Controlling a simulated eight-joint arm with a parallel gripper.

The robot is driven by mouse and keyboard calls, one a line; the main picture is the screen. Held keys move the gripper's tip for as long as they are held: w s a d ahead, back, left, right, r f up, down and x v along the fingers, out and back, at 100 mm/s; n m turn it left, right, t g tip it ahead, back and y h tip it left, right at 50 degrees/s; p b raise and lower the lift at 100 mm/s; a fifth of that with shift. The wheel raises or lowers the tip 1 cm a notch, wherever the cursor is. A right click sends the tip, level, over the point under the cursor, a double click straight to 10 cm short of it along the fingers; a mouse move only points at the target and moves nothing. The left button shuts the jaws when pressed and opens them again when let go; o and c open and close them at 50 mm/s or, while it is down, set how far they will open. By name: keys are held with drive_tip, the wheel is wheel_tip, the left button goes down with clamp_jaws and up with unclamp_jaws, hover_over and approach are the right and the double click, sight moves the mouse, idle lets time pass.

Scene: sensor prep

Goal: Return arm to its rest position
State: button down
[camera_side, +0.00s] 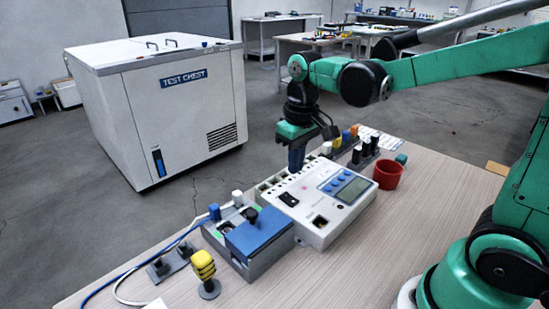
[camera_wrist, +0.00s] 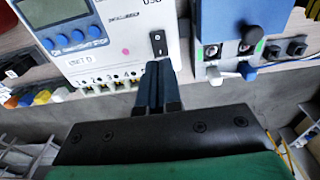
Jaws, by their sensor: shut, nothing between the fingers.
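My gripper (camera_side: 296,168) hangs from my green arm, pointing down at the far edge of the white instrument (camera_side: 345,212). In the wrist view my gripper (camera_wrist: 158,72) has its two dark fingers together with nothing between them. The fingertips appear just below the black rocker switch (camera_wrist: 158,42) on the white instrument (camera_wrist: 125,58). I cannot tell whether the fingers touch the instrument or hover over it.
A blue-lidded grey box (camera_side: 255,236) stands left of the instrument. A yellow-topped tool (camera_side: 204,268) stands near the table's left side. A red cup (camera_side: 388,174) and coloured connectors (camera_side: 346,137) are to the right. The front of the table (camera_side: 370,270) is clear. A test chest (camera_side: 190,100) stands behind.

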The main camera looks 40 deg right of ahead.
drive_tip(key=shift+s+a+r+t, duration=0.2)
drive_tip(key=shift+s+a+t, duration=0.2)
drive_tip(key=shift+s+t, duration=0.55)
drive_tip(key=shift+s+a+r+t, duration=0.2)
drive_tip(key=shift+s+a+t, duration=0.2)
drive_tip(key=shift+s+t, duration=0.55)
drive_tip(key=shift+s+a+r+t, duration=0.2)
drive_tip(key=shift+s+a+t, duration=0.3)
drive_tip(key=shift+t, duration=0.8)
drive_tip(key=shift+d, duration=0.1)
